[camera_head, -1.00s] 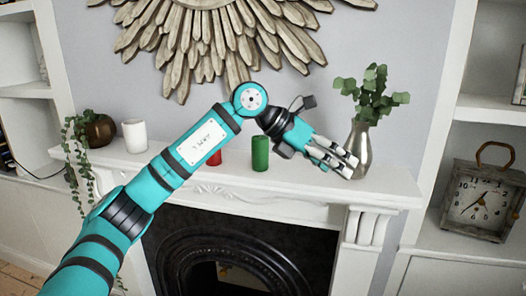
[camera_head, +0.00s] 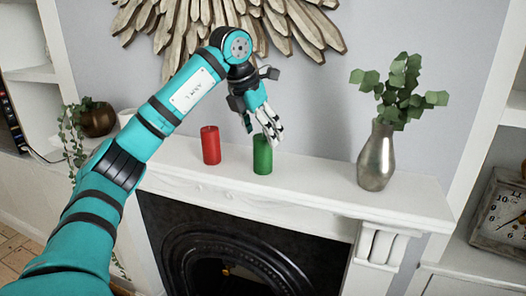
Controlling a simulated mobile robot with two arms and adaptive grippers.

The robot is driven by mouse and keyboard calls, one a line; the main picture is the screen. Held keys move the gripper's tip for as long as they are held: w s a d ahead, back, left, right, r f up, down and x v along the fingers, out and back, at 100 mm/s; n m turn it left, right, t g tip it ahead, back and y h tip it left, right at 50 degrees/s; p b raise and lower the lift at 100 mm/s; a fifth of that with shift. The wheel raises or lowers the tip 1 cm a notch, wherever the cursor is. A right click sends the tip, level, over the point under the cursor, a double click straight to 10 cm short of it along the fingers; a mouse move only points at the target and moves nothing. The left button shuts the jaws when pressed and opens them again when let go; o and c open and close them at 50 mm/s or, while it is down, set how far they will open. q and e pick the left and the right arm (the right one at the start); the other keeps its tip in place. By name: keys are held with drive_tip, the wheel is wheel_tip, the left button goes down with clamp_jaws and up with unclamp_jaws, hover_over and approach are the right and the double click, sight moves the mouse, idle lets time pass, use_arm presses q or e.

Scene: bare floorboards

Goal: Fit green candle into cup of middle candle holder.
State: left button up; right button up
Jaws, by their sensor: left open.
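The green candle (camera_head: 262,158) stands upright on the white mantel shelf (camera_head: 318,180). My left gripper (camera_head: 273,135) is open and points down, its fingertips at the candle's top edge in the picture. I cannot tell whether the fingers touch the candle or are in front of it. A red candle (camera_head: 211,146) stands to the left, apart from the green one. I see no candle holder or cup in this view. My right gripper is not in view.
A metal vase (camera_head: 376,158) with leafy stems stands to the right on the mantel. A white candle (camera_head: 126,117), partly hidden by my arm, and a brown round pot (camera_head: 98,122) are at the left. A sunburst ornament (camera_head: 285,22) hangs above. The mantel between green candle and vase is clear.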

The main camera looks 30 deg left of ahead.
sight(263, 136)
use_arm(q)
drive_tip(key=x, duration=0.3)
drive_tip(key=shift+w+r, duration=0.1)
drive_tip(key=shift+f+p, duration=0.2)
drive_tip(key=shift+p, duration=0.2)
drive_tip(key=x, duration=0.1)
drive_tip(key=p+x, duration=0.1)
drive_tip(key=x, duration=0.1)
drive_tip(key=p+x, duration=0.1)
drive_tip(key=shift+s+a+f, duration=0.2)
drive_tip(key=shift+a+f, duration=0.05)
drive_tip(key=shift+f, duration=0.05)
drive_tip(key=shift+w+f, duration=0.1)
drive_tip(key=shift+f, duration=0.1)
drive_tip(key=shift+d, duration=0.1)
drive_tip(key=shift+c, duration=0.7)
drive_tip(key=c, duration=1.3)
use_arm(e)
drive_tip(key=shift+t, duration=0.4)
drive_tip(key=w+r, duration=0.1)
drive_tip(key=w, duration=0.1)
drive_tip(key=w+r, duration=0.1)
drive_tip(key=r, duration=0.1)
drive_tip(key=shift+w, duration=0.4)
